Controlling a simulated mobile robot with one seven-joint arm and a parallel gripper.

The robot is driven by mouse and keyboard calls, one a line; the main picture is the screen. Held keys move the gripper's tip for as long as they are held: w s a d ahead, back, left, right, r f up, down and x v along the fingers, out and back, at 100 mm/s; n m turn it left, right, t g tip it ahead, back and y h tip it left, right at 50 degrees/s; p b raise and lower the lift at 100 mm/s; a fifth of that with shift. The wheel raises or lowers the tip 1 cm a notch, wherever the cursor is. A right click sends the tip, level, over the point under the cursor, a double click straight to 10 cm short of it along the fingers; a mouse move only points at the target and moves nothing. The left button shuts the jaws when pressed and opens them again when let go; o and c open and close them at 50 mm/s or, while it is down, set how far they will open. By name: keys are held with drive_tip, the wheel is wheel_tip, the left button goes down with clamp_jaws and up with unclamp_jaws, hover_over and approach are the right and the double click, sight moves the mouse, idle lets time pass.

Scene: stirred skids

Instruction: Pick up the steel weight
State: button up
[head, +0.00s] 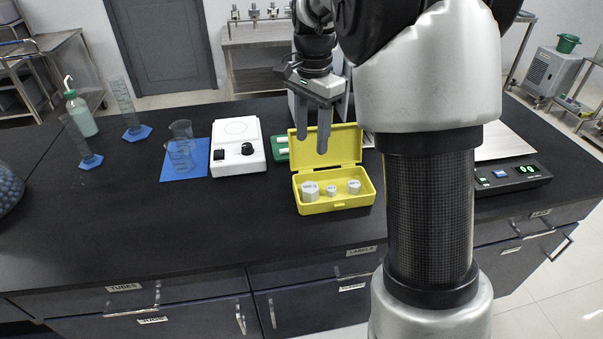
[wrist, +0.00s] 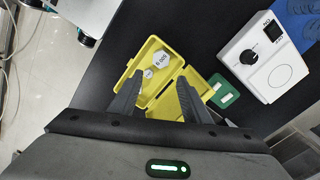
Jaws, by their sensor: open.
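Three pale grey steel weights stand in the tray of an open yellow box (head: 338,207) on the black bench: a larger one (head: 310,191) at left, a small one (head: 331,190) in the middle and a medium one (head: 354,187) at right. The wrist view shows the box (wrist: 187,57) with one weight marked 500 g (wrist: 160,59) and a smaller one (wrist: 147,74); the third is not visible there. My gripper (head: 312,143) is open and empty, above the box near its raised lid. In the wrist view its fingertips (wrist: 160,78) point towards the box.
A white stirrer (head: 238,147) and a green case (head: 281,147) stand left of the box. A beaker (head: 182,146) on a blue mat, cylinders and a bottle are farther left. A balance (head: 511,174) stands at right. The bench front is clear.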

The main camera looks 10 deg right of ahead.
drive_tip(key=b, duration=0.1)
hover_over(310, 186)
drive_tip(key=f, duration=1)
drive_tip(key=shift+s+f, duration=0.25)
drive_tip(key=shift+s, duration=0.05)
drive_tip(key=shift+w+f+b, duration=0.2)
drive_tip(key=shift+f+b, duration=0.15)
drive_tip(key=shift+f, duration=2.7)
drive_tip(key=shift+r, duration=0.1)
clamp_jaws()
